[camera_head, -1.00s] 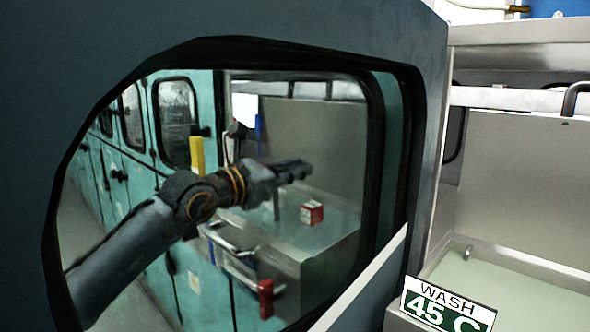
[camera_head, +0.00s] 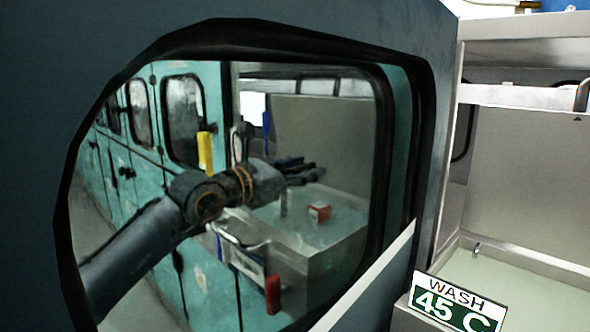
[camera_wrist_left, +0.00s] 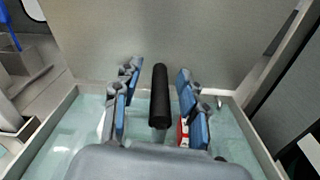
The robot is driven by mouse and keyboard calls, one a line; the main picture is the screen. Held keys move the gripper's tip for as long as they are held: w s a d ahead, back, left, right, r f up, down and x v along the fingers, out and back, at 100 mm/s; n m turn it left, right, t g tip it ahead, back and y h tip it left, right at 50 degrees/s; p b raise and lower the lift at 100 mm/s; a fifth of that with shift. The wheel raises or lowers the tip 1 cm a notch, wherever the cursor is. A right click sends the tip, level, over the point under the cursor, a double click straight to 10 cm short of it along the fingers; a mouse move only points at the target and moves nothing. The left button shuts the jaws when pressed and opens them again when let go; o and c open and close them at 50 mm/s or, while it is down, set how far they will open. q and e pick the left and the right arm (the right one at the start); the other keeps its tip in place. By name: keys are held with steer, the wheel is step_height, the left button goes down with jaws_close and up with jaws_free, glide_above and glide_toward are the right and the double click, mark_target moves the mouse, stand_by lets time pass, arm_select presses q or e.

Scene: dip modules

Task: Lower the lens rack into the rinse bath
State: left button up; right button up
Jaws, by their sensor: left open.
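My left gripper (camera_head: 305,172) reaches over a water-filled steel bath (camera_head: 314,268), seen through the window-like opening. Its blue-padded fingers (camera_wrist_left: 158,105) are apart in the left wrist view. A black bar (camera_wrist_left: 160,95), which looks like a handle, lies between them with gaps on both sides. In the head view a thin grey upright (camera_head: 283,203) stands in the bath below the gripper; I cannot tell whether bar and upright belong to the lens rack. The rack's body is not clearly visible. My right gripper is not in view.
A red and white box (camera_head: 320,212) is in the bath, partly behind a finger in the wrist view (camera_wrist_left: 184,132). A second tank at right bears a "WASH 45 C" sign (camera_head: 458,303). Teal cabinets (camera_head: 175,225) stand at left. The dark frame (camera_head: 400,200) surrounds the opening.

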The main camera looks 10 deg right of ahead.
arm_select(q)
steer(key=v, duration=1.2)
steer(key=shift+s+r, duration=0.1)
steer(key=shift+r, duration=0.05)
